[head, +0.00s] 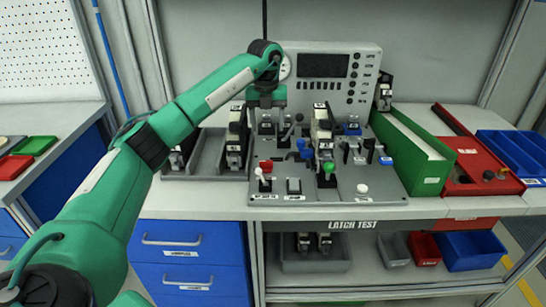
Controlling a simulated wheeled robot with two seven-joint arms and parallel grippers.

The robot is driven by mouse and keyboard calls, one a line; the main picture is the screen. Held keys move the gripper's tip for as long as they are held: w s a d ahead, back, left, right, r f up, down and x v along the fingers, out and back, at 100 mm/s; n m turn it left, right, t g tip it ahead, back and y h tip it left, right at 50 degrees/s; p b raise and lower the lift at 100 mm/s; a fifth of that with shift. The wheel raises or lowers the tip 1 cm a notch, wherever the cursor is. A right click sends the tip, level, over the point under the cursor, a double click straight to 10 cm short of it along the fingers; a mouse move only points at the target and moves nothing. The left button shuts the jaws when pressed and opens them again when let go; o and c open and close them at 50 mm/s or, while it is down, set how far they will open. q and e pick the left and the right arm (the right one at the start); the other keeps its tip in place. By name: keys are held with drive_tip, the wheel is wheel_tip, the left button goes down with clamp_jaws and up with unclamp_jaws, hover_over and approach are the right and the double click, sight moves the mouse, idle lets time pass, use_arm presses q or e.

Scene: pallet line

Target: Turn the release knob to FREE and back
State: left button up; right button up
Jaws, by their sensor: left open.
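The latch test board (300,203) is a grey plate on the bench, with several knobs, levers and black latch units. A red knob (265,166) stands at its left front, a green knob (329,168) in the middle, and a low white knob (362,188) at the right front. The labels are too small to read, so I cannot tell which one is the release knob or where it points. My left gripper (266,104) points down over the back left of the board, open, behind the red knob and apart from it. My right gripper is not in view.
A grey panel with a dark screen (324,65) stands behind the board. A grey tray with black units (207,160) is at left. A green bin (412,145), a red tray (495,187) and a blue bin (518,150) are at right. The front strip of the bench is clear.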

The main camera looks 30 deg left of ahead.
sight(266, 161)
use_arm(q)
drive_tip(key=f, duration=0.9)
drive_tip(key=f+p, duration=0.1)
drive_tip(key=f, duration=0.3)
drive_tip(key=shift+s+a+f, duration=0.15)
drive_tip(key=shift+a+f, duration=0.05)
drive_tip(key=shift+a, duration=0.1)
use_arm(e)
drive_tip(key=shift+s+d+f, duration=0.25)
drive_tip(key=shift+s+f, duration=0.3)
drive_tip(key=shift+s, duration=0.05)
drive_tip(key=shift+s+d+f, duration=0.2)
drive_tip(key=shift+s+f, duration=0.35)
use_arm(q)
drive_tip(key=c, duration=1)
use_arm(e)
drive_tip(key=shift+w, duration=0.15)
